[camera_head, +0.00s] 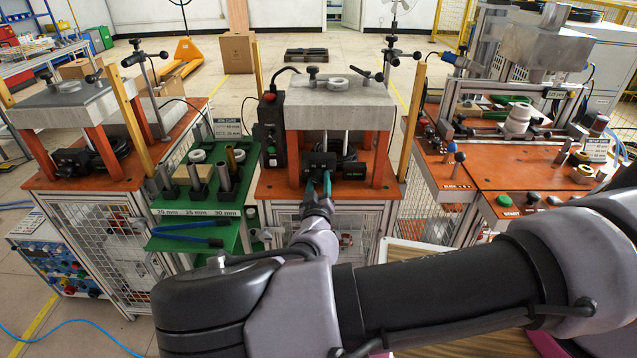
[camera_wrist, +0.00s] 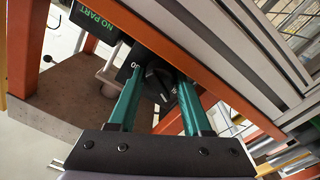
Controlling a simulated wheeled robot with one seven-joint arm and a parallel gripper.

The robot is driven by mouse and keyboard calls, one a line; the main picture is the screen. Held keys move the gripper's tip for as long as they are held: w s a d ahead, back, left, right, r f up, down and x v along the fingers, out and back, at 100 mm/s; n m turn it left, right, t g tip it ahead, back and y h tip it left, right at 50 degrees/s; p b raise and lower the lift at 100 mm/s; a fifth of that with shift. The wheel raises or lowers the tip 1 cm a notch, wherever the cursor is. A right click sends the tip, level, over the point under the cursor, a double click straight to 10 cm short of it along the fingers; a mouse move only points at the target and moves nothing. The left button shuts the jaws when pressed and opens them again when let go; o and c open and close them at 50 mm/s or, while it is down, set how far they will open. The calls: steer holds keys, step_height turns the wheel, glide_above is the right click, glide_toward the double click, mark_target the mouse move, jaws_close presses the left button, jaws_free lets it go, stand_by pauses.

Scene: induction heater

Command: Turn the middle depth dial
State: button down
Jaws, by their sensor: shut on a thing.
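In the head view this box (camera_head: 320,159) sits under the raised slab of the middle station, and the dial is too small to make out there. My gripper (camera_head: 318,186) reaches up to the box front from below. In the wrist view its two teal fingers (camera_wrist: 160,76) stand on either side of the dial and are shut on it. Part of the dial's rim is hidden by the fingers.
Orange posts (camera_head: 382,158) stand on both sides of the box, under the grey slab (camera_head: 341,103). A green tool rack (camera_head: 197,243) with a blue-handled tool stands at left. A control box with a red button (camera_head: 270,97) is close by.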

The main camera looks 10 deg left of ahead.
steer(key=shift+c, duration=1.8)
jaws_free()
steer(key=v, duration=1.1)
steer(key=shift+a, duration=0.1)
